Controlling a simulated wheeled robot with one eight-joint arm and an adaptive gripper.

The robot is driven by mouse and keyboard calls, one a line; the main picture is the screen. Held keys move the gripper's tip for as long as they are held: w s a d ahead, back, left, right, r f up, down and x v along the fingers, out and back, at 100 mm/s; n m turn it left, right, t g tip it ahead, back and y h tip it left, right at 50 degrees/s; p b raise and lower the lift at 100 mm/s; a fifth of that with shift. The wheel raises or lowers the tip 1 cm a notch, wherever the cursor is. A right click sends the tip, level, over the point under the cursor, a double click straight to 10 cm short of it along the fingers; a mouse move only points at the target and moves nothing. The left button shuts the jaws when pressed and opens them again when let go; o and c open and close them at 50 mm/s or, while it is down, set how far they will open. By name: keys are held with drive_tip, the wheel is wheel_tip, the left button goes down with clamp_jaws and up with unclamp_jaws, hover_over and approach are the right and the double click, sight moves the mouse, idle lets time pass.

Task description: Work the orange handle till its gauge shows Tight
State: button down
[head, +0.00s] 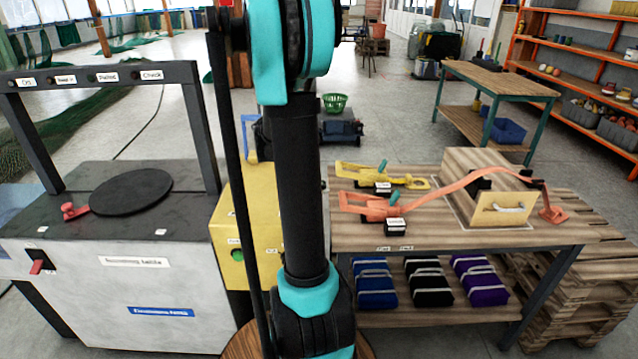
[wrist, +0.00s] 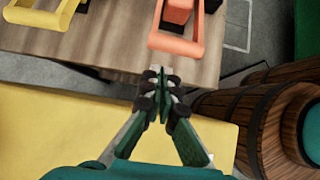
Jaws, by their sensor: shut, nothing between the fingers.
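The orange handle (head: 366,206) belongs to an orange ratchet on the left part of the wooden workbench (head: 345,235). An orange strap (head: 450,187) runs from it over a wooden crate (head: 497,210) to an anchor (head: 552,212) at the right. A small black gauge box (head: 395,229) with a white label sits by the ratchet; its reading is too small to tell. In the wrist view, the handle's open loop (wrist: 176,44) is at the top, just beyond my gripper (wrist: 162,72). My gripper is shut and empty, apart from the handle. The head view does not show my gripper.
A yellow ratchet handle (head: 405,182) lies behind the orange one and shows in the wrist view (wrist: 42,14). A yellow cabinet (head: 232,225) stands left of the bench. Wooden barrels (wrist: 262,120) stand at the right in the wrist view. Coloured bundles (head: 427,283) fill the lower shelf.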

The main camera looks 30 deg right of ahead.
drive_tip(key=x, duration=0.5)
drive_tip(key=shift+s+d+f, duration=0.15)
drive_tip(key=shift+d+f, duration=0.05)
drive_tip(key=shift+f, duration=0.15)
drive_tip(key=shift+r, duration=0.1)
